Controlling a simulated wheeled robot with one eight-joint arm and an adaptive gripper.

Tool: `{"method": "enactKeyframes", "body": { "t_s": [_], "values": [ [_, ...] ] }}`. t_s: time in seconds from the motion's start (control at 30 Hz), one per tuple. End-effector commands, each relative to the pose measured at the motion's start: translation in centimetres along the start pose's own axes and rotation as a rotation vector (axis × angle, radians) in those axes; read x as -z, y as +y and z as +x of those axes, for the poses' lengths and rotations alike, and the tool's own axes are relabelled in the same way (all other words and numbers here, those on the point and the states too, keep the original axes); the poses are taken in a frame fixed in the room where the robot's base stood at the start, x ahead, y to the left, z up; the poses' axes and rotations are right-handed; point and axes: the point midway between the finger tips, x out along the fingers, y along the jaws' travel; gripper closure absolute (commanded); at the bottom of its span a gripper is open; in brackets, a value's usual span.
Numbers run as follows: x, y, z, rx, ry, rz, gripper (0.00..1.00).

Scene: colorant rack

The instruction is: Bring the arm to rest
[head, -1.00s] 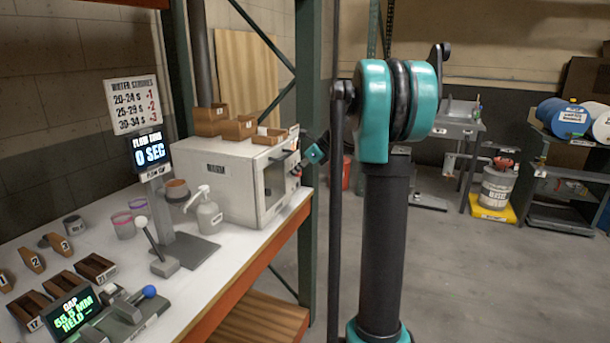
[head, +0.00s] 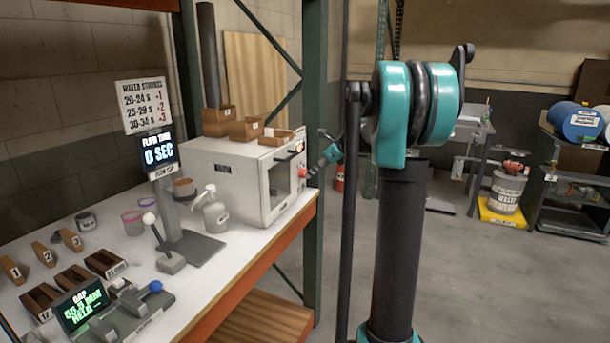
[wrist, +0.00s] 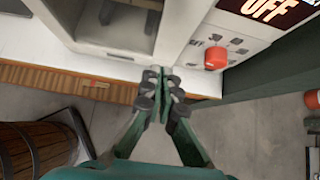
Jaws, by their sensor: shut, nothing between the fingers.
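My arm, teal and black, stands upright in the middle of the head view (head: 405,200). My gripper (wrist: 160,78) shows in the wrist view with its fingertips together and nothing between them. In the head view the gripper is mostly hidden; only a teal part of my arm (head: 331,153) shows beside the cabinet's right side.
The white bench (head: 215,262) carries a flow cup stand (head: 185,215), a pump bottle (head: 214,212), a gap gauge (head: 85,305) and several small wooden trays (head: 72,278). A wooden barrel (wrist: 35,150) shows in the wrist view. Open floor (head: 480,280) lies to the right.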

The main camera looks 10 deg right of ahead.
Motion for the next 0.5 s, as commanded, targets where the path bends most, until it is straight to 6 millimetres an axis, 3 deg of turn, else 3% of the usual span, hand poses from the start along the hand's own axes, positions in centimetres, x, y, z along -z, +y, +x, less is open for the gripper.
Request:
{"method": "enactKeyframes", "body": {
  "t_s": [0.2, 0.5],
  "values": [
    [0.1, 0.0, -4.9, 0.001, 0.001, 0.002, 1.00],
    [0.1, 0.1, -8.3, -0.001, 0.002, -0.002, 1.00]
  ]
}}
